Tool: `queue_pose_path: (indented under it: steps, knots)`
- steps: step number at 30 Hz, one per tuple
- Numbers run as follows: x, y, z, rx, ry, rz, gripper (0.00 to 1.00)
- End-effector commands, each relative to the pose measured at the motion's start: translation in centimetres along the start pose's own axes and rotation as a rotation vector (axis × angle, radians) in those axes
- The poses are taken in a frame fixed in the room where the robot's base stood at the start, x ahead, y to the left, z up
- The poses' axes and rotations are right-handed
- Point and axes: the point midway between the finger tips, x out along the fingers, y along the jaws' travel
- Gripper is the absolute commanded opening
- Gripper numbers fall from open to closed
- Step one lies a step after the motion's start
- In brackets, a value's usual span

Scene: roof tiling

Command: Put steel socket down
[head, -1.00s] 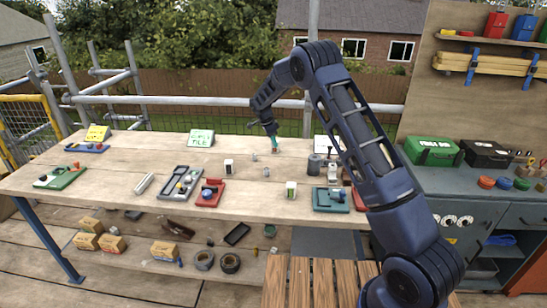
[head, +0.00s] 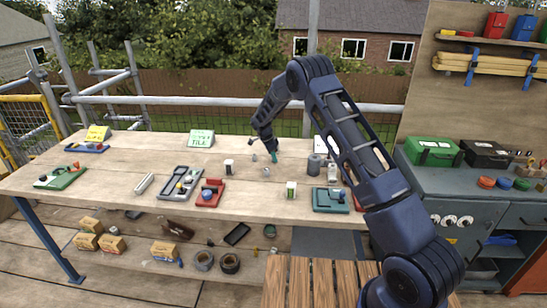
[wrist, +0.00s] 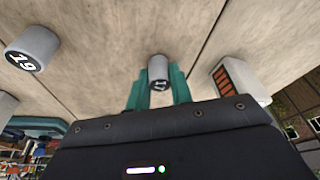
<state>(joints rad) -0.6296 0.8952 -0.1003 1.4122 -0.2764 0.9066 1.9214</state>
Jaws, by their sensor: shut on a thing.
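My gripper (head: 274,158) is over the middle of the wooden bench top (head: 120,165), pointing down. In the wrist view its teal fingers (wrist: 158,90) are shut on a small steel socket (wrist: 158,70) with a dark marked end that seems to read 11. Whether the socket touches the wood cannot be told. Another grey socket (wrist: 32,48), marked 19, stands apart at the left of the wrist view.
A white block with orange bars (wrist: 240,82) is near the held socket in the wrist view. A red tray (head: 208,194), a dark grey tray (head: 180,184) and a green tray (head: 330,200) lie towards the bench front. A grey cylinder (head: 314,164) stands right of the gripper.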

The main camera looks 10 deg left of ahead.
Motion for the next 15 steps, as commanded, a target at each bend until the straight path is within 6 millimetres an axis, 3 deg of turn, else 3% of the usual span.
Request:
queue_pose_path:
  steps: [4,5,8,15]
  knots:
    - [0.27,0.02,0.10,0.000,0.000,0.001,0.00]
    - [0.30,0.02,0.11,0.000,0.000,0.001,0.24]
    - [0.27,0.02,0.10,0.000,0.000,0.001,0.43]
    - [0.26,0.02,0.08,0.000,0.000,0.001,0.43]
